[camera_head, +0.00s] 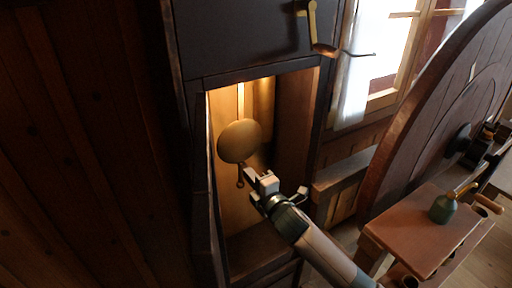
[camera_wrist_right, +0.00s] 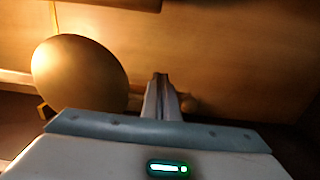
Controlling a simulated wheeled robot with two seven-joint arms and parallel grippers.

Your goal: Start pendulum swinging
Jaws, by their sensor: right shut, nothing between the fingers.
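The pendulum is a round brass-coloured bob (camera_head: 239,141) on a pale rod (camera_head: 240,100), hanging inside the lit, open clock case (camera_head: 196,150). A short tip (camera_head: 240,175) hangs below the bob. My right gripper (camera_head: 250,175) is inside the case opening, low and just right of the bob. Its fingers are shut and empty, close to the tip; I cannot tell whether they touch it. In the right wrist view the bob (camera_wrist_right: 80,72) fills the left side, and the shut fingers (camera_wrist_right: 161,80) point into the case to its right. My left gripper is not in view.
A brass crank handle (camera_head: 312,30) sits on the dark case front above the opening. The case walls closely bound the opening.

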